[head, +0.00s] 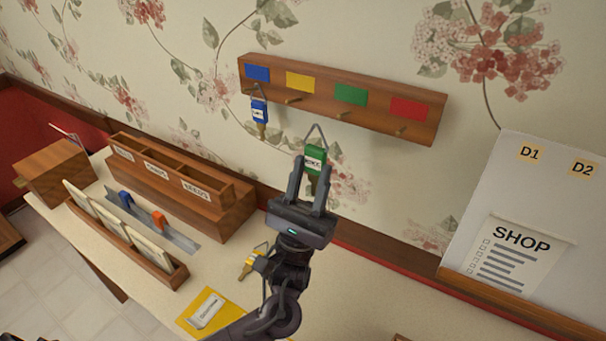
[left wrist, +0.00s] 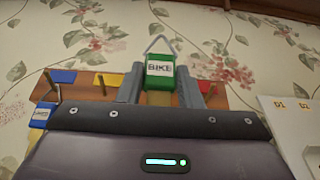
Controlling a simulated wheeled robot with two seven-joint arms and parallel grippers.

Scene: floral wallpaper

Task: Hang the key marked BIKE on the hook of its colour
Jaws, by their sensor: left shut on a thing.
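The green key marked BIKE (head: 315,158) is held upright between the fingers of my left gripper (head: 311,178), with its wire loop pointing up. In the left wrist view the BIKE label (left wrist: 160,68) is readable and my left gripper (left wrist: 166,88) is shut on the key. The wooden hook rack (head: 270,98) is on the wall, with blue, yellow, green and red patches above its pegs. The green patch (head: 350,95) has a bare peg (head: 343,113) under it. The held key is below and slightly left of this peg, apart from it in the picture. My right gripper is not in view.
A blue-tagged key (head: 260,112) hangs under the blue patch (head: 257,73). A yellow-tagged key (head: 252,262) lies on the desk. A wooden compartment box (head: 225,215) stands at the left. A board with a SHOP sheet (head: 508,262) is at the right.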

